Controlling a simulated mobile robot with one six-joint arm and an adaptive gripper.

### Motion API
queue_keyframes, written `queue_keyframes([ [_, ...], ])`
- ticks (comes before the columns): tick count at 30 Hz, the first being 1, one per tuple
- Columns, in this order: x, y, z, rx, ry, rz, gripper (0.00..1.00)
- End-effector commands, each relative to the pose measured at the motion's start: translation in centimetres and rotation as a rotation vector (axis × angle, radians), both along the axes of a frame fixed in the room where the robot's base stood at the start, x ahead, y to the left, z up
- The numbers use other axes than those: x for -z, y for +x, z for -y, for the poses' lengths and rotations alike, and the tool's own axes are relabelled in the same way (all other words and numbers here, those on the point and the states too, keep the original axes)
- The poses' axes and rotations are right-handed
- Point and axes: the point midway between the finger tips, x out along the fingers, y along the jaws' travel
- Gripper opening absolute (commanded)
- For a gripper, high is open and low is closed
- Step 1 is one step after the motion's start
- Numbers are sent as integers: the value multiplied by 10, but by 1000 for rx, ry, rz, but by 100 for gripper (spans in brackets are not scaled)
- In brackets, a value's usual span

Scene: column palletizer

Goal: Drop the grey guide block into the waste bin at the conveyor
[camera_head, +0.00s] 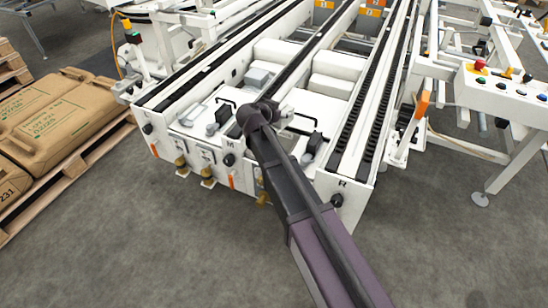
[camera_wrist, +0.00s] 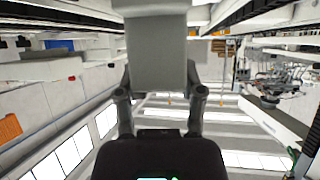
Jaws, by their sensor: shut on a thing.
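The grey guide block (camera_wrist: 157,48) fills the upper middle of the wrist view. My gripper (camera_wrist: 159,82) is shut on it, one finger along each side, and the block sticks out past the fingertips. In the head view my gripper (camera_head: 284,116) is small and partly hidden by my arm, above the front part of the white conveyor (camera_head: 330,184) between its rails. I cannot make out the held block clearly there. I cannot pick out a waste bin in either view.
A pallet of brown sacks (camera_head: 58,122) stands at the left. A control panel (camera_head: 505,82) with buttons is at the right. The grey floor (camera_head: 190,250) in front is clear.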

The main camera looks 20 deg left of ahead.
Motion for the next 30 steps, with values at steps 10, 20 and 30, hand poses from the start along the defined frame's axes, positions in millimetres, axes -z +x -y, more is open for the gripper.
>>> queue_keyframes([
  [10,4,-9,-15,-19,0,0,0],
  [20,36,-16,-20,-21,0,0,0],
  [30,52,-21,-22,-21,0,0,0],
])
